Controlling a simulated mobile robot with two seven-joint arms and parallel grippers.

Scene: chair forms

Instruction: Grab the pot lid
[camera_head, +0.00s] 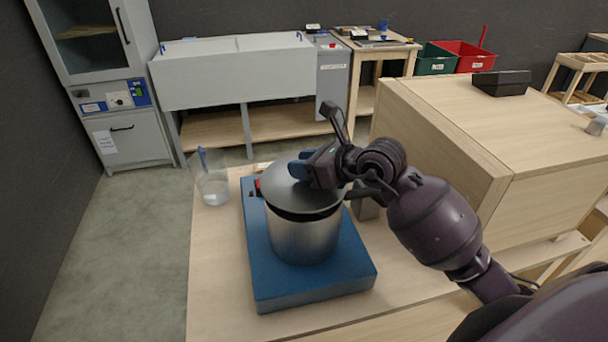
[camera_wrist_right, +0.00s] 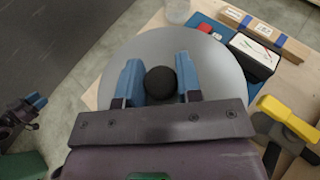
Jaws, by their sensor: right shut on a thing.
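The pot lid (camera_head: 285,192) is a grey disc over a steel pot (camera_head: 303,238). A dark band shows between lid and pot rim; I cannot tell if the lid is slightly raised. My right gripper (camera_head: 300,170) is above the lid, its blue fingers shut on the lid's round black knob (camera_wrist_right: 161,83). In the right wrist view, the lid (camera_wrist_right: 215,70) fills the middle, with one finger of the right gripper (camera_wrist_right: 160,76) on each side of the knob. My left gripper (camera_wrist_right: 36,102) shows at that view's left edge; its opening is unclear.
The pot stands on a blue hot plate (camera_head: 318,285) on a wooden table (camera_head: 215,290). A clear beaker (camera_head: 212,188) stands at the back left. A meter (camera_wrist_right: 254,50) and a yellow-and-black object (camera_wrist_right: 288,118) are near the lid. A wooden cabinet (camera_head: 450,110) is right.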

